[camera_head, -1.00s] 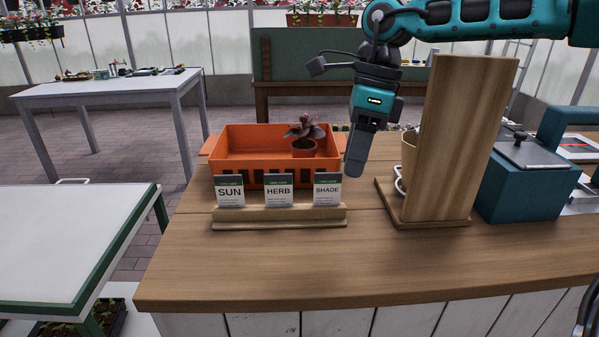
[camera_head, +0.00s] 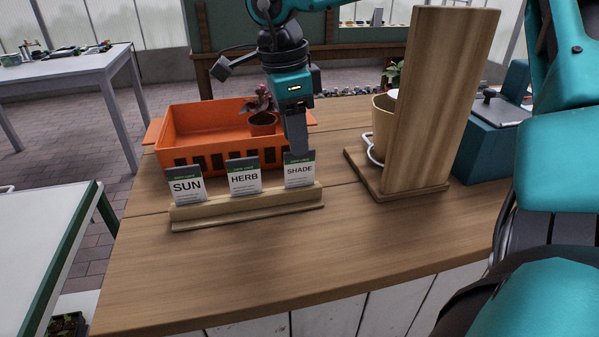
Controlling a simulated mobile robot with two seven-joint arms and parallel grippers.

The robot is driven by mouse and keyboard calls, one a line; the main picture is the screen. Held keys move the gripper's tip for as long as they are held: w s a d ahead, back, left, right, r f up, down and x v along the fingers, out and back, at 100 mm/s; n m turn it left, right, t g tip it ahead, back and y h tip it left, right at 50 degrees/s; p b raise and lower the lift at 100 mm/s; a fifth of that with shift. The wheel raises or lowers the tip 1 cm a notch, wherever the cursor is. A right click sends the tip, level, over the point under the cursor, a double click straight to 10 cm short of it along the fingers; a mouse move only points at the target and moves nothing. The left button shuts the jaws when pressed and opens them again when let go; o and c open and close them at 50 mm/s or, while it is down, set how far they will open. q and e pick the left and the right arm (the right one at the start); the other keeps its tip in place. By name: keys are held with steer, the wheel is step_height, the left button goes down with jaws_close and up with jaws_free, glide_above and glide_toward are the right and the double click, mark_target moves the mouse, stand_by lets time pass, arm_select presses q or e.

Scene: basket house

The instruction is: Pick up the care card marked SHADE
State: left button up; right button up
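The SHADE care card (camera_head: 299,172) stands upright at the right end of a wooden card holder (camera_head: 250,208). It is white with a dark green top band. The HERB card (camera_head: 244,178) stands in the middle and the SUN card (camera_head: 187,187) at the left. My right gripper (camera_head: 297,150) points down at the top edge of the SHADE card, its fingertip overlapping that edge in the picture. I cannot tell whether it touches the card. Its fingers line up in this view, so their opening is hidden. My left gripper is not in view.
An orange crate (camera_head: 183,128) with a potted plant (camera_head: 262,122) stands just behind the holder. A tall wooden stand (camera_head: 437,110) with a beige pot (camera_head: 383,125) is to the right, beside a teal box (camera_head: 487,145). The wooden table (camera_head: 250,265) is clear in front.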

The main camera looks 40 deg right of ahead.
mark_target(299, 171)
steer(key=f, duration=0.5)
steer(key=shift+s+d, duration=0.2)
steer(key=shift+d, duration=0.15)
steer(key=shift+c, duration=0.5)
jaws_close()
